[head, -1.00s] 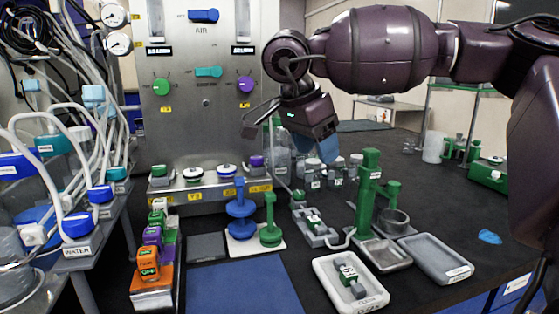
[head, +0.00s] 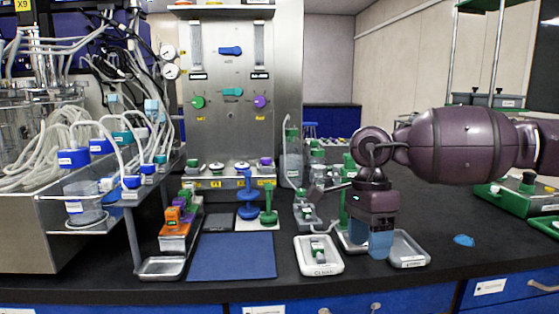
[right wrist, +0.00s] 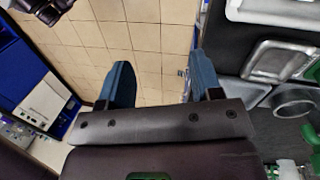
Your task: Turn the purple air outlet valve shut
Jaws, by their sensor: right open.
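A purple knob (head: 260,102) is on the right side of the steel panel (head: 222,130) in the head view. A second purple knob (head: 266,162) sits at the right end of the low steel ledge under the panel. I cannot tell from the pictures which of them is the air outlet valve. My right gripper (head: 380,244) hangs fingers-down in front of the trays, well right of both knobs and apart from them. In the right wrist view my right gripper (right wrist: 158,80) is open, its two blue fingers spread with nothing between them. My left gripper is not in view.
A green knob (head: 198,102) and teal handle (head: 232,92) share the panel. Blue (head: 249,195) and green (head: 268,204) stands rise before the ledge. A white tray (head: 303,262) and grey tray (head: 414,262) flank my gripper. The blue mat (head: 232,256) is bare.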

